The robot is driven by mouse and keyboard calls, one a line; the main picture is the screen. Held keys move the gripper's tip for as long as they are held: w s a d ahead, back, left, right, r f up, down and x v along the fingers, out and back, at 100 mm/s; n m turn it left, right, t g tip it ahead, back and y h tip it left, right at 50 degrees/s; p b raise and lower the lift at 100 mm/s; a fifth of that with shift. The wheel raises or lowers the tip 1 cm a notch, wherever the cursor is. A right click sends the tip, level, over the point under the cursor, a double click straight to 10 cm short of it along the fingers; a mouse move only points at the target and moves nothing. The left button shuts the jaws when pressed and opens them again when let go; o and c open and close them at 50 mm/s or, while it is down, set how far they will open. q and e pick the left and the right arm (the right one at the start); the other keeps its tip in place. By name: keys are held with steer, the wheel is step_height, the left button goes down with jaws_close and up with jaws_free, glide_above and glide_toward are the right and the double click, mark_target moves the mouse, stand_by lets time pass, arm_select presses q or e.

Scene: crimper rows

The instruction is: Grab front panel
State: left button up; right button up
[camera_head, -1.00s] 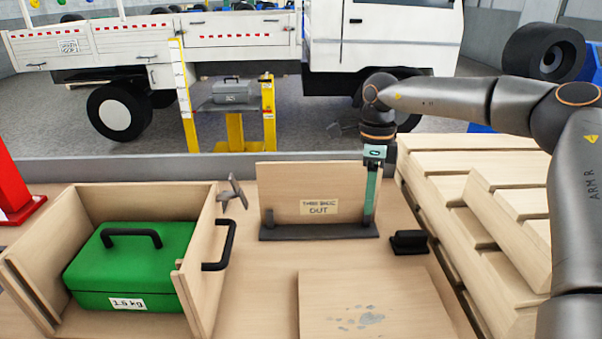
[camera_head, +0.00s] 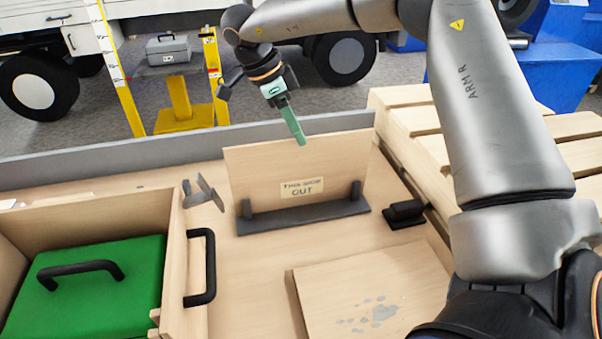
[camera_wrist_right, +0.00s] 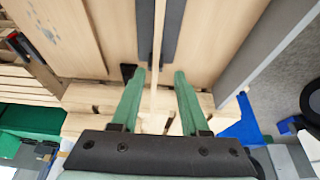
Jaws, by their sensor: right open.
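The front panel (camera_head: 262,165) is a thin wooden board with a label reading "THIS SIDE OUT". It stands upright in a dark slotted stand (camera_head: 300,214) on the bench. In the right wrist view, the open green fingers of the right gripper (camera_wrist_right: 160,72) lie on either side of the panel's thin edge (camera_wrist_right: 157,60), with gaps visible. A wooden box (camera_head: 90,222) at the left holds a green case (camera_head: 130,270) with a black handle. My left gripper is not in view.
A flat wooden board (camera_head: 350,285) lies in front of the stand. A small black block (camera_head: 404,212) is right of the stand, beside stacked wooden slats (camera_head: 420,120). A grey metal latch-like part (camera_head: 207,192) and a black handle (camera_head: 203,268) are by the box's right wall.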

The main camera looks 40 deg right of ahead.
steer(key=f, duration=0.1)
steer(key=p, duration=0.1)
glide_above(302, 174)
steer(key=d, duration=0.1)
step_height(302, 174, down, 5)
steer(key=shift+s+d+f, duration=0.1)
steer(key=shift+d+f, duration=0.05)
steer(key=shift+f, duration=0.05)
jaws_close()
steer(key=shift+r, duration=0.1)
stand_by(1.1)
